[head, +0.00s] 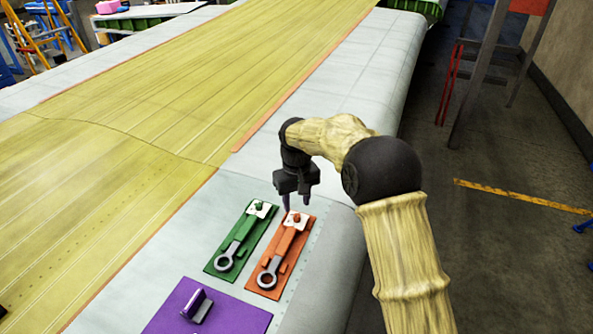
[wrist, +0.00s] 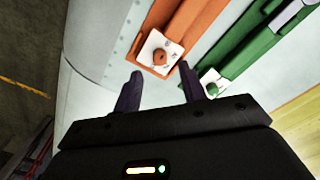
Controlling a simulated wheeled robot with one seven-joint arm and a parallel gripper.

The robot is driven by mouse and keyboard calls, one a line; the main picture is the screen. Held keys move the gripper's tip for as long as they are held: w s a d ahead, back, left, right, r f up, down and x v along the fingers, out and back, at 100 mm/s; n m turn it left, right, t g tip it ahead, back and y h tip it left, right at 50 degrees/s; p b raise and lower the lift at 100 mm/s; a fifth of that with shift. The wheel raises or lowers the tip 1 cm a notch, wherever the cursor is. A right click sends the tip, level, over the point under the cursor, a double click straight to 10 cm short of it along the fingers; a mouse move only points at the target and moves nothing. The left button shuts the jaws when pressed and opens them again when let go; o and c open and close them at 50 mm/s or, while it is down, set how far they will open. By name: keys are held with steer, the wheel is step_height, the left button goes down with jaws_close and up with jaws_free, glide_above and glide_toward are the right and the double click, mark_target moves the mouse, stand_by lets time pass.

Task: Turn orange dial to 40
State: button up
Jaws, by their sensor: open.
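The orange dial (head: 297,217) is a small knob on a white marked plate at the far end of an orange panel (head: 268,284). It also shows in the wrist view (wrist: 160,57), just beyond my fingertips; its setting is too small to read. My gripper (head: 297,205) is open and empty, pointing down close to the dial's plate. In the wrist view my gripper (wrist: 159,82) has its two dark fingers apart, with the dial roughly in line with the gap. I see no contact with the dial.
A green panel (head: 222,262) with its own dial (head: 258,204) lies close on the left. A purple plate (head: 232,317) with a raised handle lies nearer. All rest on the pale wing surface (head: 330,245), whose edge drops off at the right.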

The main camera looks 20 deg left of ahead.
mark_target(297, 215)
step_height(297, 215, up, 13)
steer(key=b, duration=0.1)
steer(key=shift+f, duration=0.15)
steer(key=s+d+f+m+t, duration=0.1)
steer(key=s+d+f+m, duration=0.15)
steer(key=d, duration=0.65)
steer(key=s+d+f+m, duration=0.1)
steer(key=s+d+f, duration=0.25)
steer(key=d, duration=0.65)
steer(key=s+d+f+m+t, duration=0.1)
steer(key=s+d+f+m, duration=0.2)
steer(key=d, duration=0.6)
steer(key=s+d+f+m, duration=0.1)
steer(key=s+d+f, duration=0.2)
steer(key=s+d, duration=0.3)
steer(key=s, duration=0.5)
steer(key=shift+m+t, duration=0.3)
steer(key=shift+m, duration=0.05)
